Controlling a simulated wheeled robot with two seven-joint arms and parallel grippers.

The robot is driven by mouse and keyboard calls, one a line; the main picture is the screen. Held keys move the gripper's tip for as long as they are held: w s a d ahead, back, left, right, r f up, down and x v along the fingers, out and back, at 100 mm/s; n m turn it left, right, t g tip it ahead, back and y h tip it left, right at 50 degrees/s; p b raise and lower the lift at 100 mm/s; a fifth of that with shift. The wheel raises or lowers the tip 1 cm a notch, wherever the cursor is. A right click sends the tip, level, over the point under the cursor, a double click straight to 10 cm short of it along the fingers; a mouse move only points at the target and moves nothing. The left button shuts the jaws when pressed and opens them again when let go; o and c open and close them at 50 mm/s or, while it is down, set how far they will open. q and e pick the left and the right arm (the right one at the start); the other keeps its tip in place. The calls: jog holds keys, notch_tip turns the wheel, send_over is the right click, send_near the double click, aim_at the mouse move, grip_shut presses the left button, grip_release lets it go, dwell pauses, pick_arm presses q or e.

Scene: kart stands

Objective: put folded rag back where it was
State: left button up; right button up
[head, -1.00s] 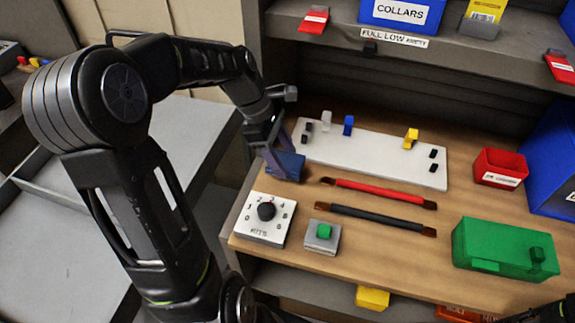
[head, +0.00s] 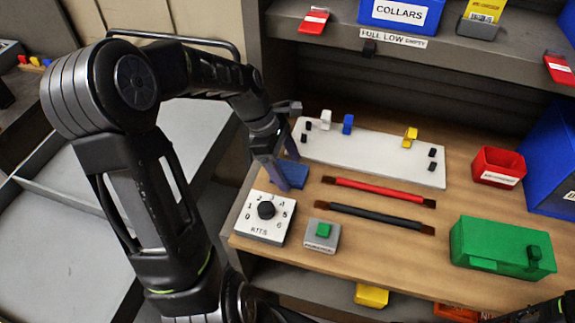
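The folded rag (head: 294,174) is a small dark blue pad. It lies flat on the left part of the wooden bench top, just behind the white numbered dial box. My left gripper (head: 284,168) reaches down over it from the upper left. Its two fingers stand apart, one at the rag's left front and one behind it, and they cover part of the rag. I cannot tell whether the fingers touch it. Only a dark bit of my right arm shows at the bottom right corner, and its fingers cannot be made out.
The dial box (head: 265,218) and a grey box with a green button (head: 322,236) stand in front. A white board with pegs (head: 372,163) lies behind. Red (head: 380,191) and black (head: 375,216) tools lie to the right. A green box (head: 502,247) and red bin (head: 498,166) stand farther right.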

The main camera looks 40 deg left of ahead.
pick_arm(q)
jog(key=v, duration=1.2)
jog(key=shift+r, duration=0.2)
jog(key=shift+s, duration=0.1)
dwell(0.4)
